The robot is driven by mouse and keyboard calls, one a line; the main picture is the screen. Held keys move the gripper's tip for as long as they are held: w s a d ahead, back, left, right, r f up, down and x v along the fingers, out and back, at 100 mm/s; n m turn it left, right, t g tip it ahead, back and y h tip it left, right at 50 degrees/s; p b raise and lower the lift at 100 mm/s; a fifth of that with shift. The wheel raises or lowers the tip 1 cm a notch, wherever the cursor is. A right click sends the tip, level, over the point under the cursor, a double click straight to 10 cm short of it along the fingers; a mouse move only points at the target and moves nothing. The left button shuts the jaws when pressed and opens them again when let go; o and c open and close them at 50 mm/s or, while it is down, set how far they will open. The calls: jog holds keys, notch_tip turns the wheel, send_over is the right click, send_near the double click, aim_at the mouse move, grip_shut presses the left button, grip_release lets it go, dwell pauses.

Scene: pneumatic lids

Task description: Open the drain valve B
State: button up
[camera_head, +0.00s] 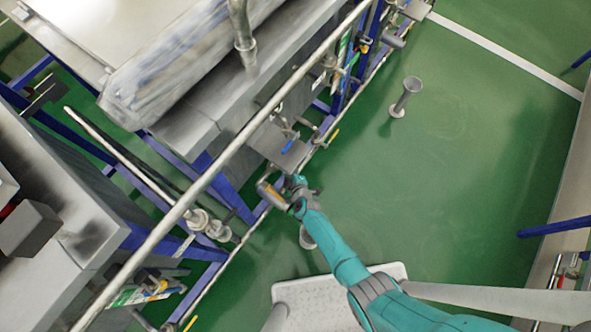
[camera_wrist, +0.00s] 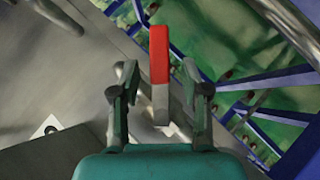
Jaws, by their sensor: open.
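A valve handle with a red grip (camera_wrist: 159,54) and a bare metal lower part shows in the middle of the wrist view. My gripper (camera_wrist: 160,78) is open, with one finger on each side of the handle and a visible gap on both sides. I cannot tell how deep the handle lies between the fingers. No letter B can be read. In the head view my gripper (camera_head: 297,184) is at the pipework beside the steel machine, and the red grip cannot be made out there.
A long steel rail (camera_head: 215,165) runs diagonally past my arm. A blue handle (camera_head: 288,147) and a yellow handle (camera_head: 333,136) are near my gripper. A grey pedestal (camera_head: 405,97) stands on the green floor, which is mostly clear at right.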

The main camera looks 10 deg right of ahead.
jog(key=v, duration=1.1)
dwell(0.4)
jog(key=shift+s, duration=0.1)
